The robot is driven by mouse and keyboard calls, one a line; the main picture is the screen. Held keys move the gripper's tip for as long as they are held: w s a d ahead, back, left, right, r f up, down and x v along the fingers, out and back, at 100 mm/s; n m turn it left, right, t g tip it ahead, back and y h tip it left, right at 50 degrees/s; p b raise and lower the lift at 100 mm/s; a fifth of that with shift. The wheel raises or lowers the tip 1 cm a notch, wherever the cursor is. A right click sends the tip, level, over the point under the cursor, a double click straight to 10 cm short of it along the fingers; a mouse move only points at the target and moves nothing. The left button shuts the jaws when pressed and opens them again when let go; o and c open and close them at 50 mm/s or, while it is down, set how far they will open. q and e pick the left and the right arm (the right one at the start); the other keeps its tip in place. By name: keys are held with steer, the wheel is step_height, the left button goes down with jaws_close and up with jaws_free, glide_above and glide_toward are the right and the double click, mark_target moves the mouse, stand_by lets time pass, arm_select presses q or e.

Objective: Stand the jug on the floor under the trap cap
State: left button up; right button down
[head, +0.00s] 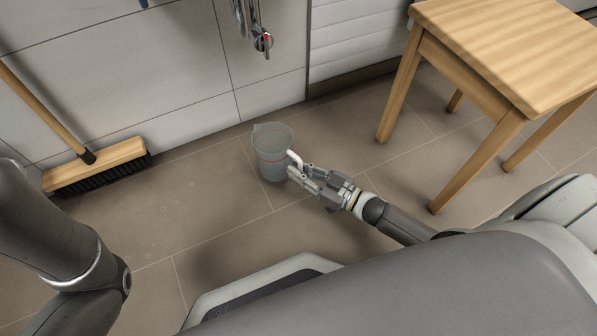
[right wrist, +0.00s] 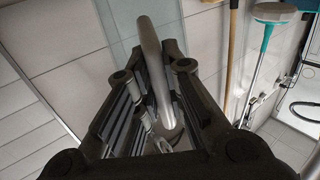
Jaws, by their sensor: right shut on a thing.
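The jug (head: 272,155) is translucent grey with a white handle and looks upright, at or just above the floor near the wall; I cannot tell whether its base touches. My right gripper (head: 296,171) is shut on its handle from the right side. In the right wrist view the pale handle (right wrist: 152,65) runs between the fingers of the right gripper (right wrist: 155,85).
A wooden stool (head: 507,50) stands at the right. A broom (head: 97,166) leans at the wall on the left, its head on the floor. The tiled floor (head: 200,215) between broom and jug is clear. A teal-handled tool (right wrist: 266,40) shows in the right wrist view.

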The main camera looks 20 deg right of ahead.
steer(key=shift+f+b, duration=0.4)
steer(key=shift+f, duration=0.2)
steer(key=c, duration=1.5)
jaws_free()
